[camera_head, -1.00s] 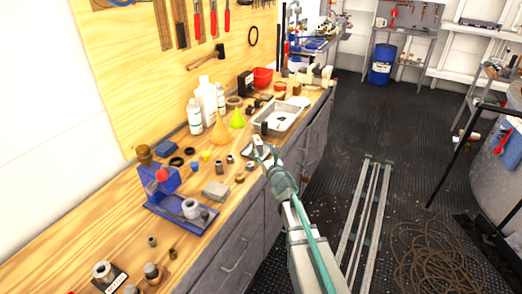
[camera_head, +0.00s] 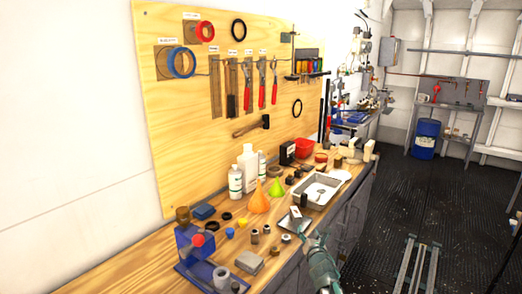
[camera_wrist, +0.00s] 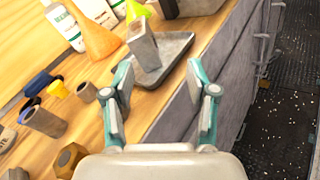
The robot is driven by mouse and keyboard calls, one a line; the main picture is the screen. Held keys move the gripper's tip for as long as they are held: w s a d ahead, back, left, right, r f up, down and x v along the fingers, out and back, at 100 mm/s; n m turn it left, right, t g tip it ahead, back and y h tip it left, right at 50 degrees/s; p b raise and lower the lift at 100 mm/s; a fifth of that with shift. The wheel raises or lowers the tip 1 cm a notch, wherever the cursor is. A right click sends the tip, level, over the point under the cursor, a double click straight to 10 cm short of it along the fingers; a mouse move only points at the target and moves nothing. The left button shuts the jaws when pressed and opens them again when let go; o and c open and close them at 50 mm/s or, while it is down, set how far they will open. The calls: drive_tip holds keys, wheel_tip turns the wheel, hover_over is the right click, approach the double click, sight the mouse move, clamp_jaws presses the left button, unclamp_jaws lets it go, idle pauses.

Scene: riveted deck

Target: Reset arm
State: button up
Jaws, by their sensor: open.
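My gripper (camera_wrist: 165,100) is open in the wrist view, with its two teal-and-grey fingers apart and nothing between them. It hangs over the front edge of the wooden bench (camera_wrist: 95,135). A small dark tray (camera_wrist: 165,70) with a grey metal block (camera_wrist: 144,46) standing on it lies just beyond the fingers. In the head view my gripper (camera_head: 312,240) is at the bench's front edge, close to that block (camera_head: 296,217); the fingertips are too small there to make out clearly.
An orange funnel (camera_head: 259,199), a green funnel (camera_head: 277,188), white bottles (camera_head: 249,165) and a metal tray (camera_head: 318,190) crowd the bench. A blue vise-like tool (camera_head: 197,250) stands at the near left. Tools hang on the pegboard (camera_head: 200,130). The dark floor (camera_head: 410,190) at right has open room.

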drive_tip(key=s+d+f+m+g+h, duration=0.2)
drive_tip(key=s+f+m+g, duration=0.4)
drive_tip(key=s+f+m, duration=0.6)
drive_tip(key=s+d+f+m+g+h, duration=0.1)
drive_tip(key=s+d+f+m+g, duration=0.2)
drive_tip(key=s+f+m+g, duration=0.6)
drive_tip(key=s+a+f+m+g, duration=0.2)
drive_tip(key=s+f, duration=0.4)
drive_tip(key=s, duration=0.7)
drive_tip(key=s+a+f+m+g+y, duration=0.1)
drive_tip(key=s+a+f+m+g, duration=0.2)
drive_tip(key=s+f, duration=0.4)
drive_tip(key=s+a+f+m+g+y, duration=0.1)
drive_tip(key=s+a+f+m+g, duration=0.2)
drive_tip(key=s, duration=1.7)
wheel_tip(320, 180, down, 4)
drive_tip(key=m, duration=0.3)
drive_tip(key=shift+s+a+g, duration=0.2)
drive_tip(key=shift+s+g, duration=0.2)
